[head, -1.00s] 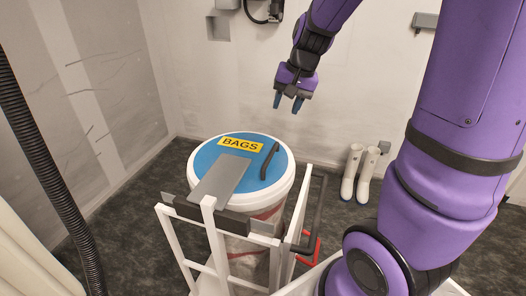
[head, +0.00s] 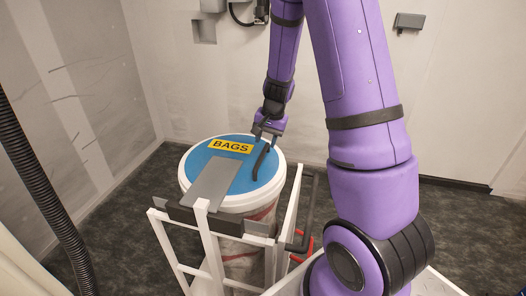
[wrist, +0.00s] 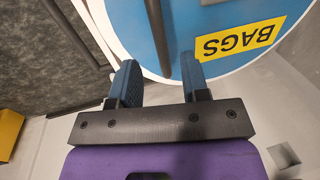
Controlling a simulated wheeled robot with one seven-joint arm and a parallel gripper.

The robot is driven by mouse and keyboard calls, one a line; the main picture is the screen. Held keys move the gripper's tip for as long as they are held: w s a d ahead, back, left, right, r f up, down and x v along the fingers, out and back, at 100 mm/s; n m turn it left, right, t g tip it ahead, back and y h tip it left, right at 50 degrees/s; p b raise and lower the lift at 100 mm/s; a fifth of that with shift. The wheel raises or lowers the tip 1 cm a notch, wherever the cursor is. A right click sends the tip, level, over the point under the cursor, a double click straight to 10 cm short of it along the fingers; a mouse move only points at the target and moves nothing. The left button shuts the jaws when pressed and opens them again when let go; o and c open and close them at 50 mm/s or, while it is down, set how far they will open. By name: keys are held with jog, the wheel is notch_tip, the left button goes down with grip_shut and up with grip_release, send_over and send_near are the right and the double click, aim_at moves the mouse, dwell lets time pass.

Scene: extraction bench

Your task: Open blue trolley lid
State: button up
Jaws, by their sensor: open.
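The blue trolley lid (head: 205,165) lies flat and closed on a white round bin, with a yellow BAGS label (head: 230,146) and a grey hinge plate on it. Its dark bar handle (head: 261,161) stands at the lid's right side. My gripper (head: 265,140) is just above the far end of the handle. In the wrist view, my gripper (wrist: 158,82) is open, its two blue fingers apart. The handle (wrist: 158,35) runs up from the gap between the fingertips. Whether the fingers touch it I cannot tell.
A white trolley frame (head: 204,230) with a dark push bar (head: 309,205) surrounds the bin. A black corrugated hose (head: 45,190) hangs at the left. A yellow object (wrist: 8,135) shows at the wrist view's left edge. The dark floor behind the bin is clear.

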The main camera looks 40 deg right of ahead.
aim_at(263, 153)
jog(key=shift+w+a+f, duration=0.1)
jog(key=shift+w+f, duration=0.05)
jog(key=shift+f, duration=0.7)
jog(key=shift+w+a+f, duration=0.1)
jog(key=shift+f, duration=0.7)
jog(key=shift+w+a+f, duration=0.1)
jog(key=shift+w+f, duration=0.05)
jog(key=shift+f, duration=0.7)
grip_shut()
